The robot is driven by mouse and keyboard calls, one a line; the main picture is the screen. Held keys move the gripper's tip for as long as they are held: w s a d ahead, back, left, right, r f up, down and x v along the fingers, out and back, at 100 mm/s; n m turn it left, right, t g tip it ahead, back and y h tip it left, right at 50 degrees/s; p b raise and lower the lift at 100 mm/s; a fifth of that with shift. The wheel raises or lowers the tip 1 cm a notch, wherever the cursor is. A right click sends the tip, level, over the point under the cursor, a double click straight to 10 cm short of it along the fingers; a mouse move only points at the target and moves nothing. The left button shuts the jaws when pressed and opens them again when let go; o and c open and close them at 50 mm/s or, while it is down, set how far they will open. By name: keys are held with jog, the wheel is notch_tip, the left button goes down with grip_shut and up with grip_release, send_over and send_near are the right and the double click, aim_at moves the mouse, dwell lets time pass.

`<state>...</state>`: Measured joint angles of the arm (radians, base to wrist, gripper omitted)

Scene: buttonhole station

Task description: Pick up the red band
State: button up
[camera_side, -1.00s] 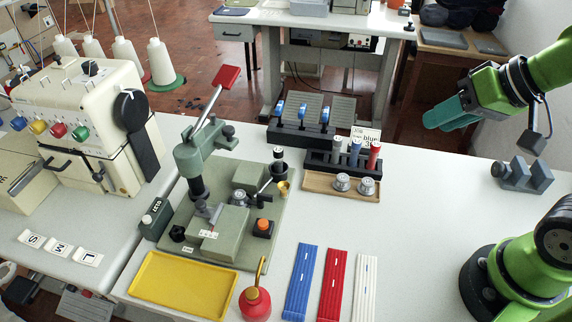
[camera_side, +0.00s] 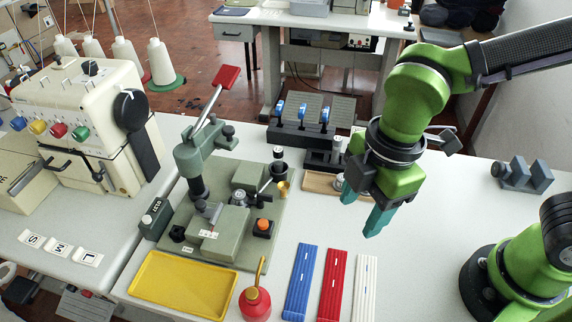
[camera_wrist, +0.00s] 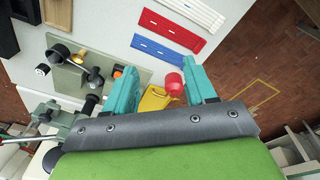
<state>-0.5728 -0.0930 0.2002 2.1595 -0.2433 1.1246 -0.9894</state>
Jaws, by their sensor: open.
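The red band (camera_side: 333,285) lies flat on the white table between the blue band (camera_side: 300,283) and the white band (camera_side: 365,288). In the wrist view the red band (camera_wrist: 172,30) lies beyond my fingertips, with the blue band (camera_wrist: 160,53) nearer and the white band (camera_wrist: 198,10) farther. My gripper (camera_side: 362,210) is open and empty, above the table and behind the far ends of the bands in the side view. Its teal fingers point down; they also show in the wrist view (camera_wrist: 160,70), spread apart.
A red oil can (camera_side: 256,303) and a yellow tray (camera_side: 184,285) stand left of the bands. The green buttonhole fixture (camera_side: 225,215) is farther back left. A wooden tray (camera_side: 318,183) lies behind my gripper. A grey notched block (camera_side: 522,177) sits at right.

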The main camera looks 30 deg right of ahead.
jog(key=s+a+n+h, duration=0.1)
jog(key=a+n, duration=0.2)
jog(key=n, duration=0.8)
send_over(333, 283)
jog(key=shift+g, duration=0.4)
jog(key=f, duration=1.1)
jog(key=shift+d+f, duration=0.25)
jog(key=shift+a+f, duration=0.2)
jog(key=shift+f, duration=2.7)
jog(key=c, duration=0.8)
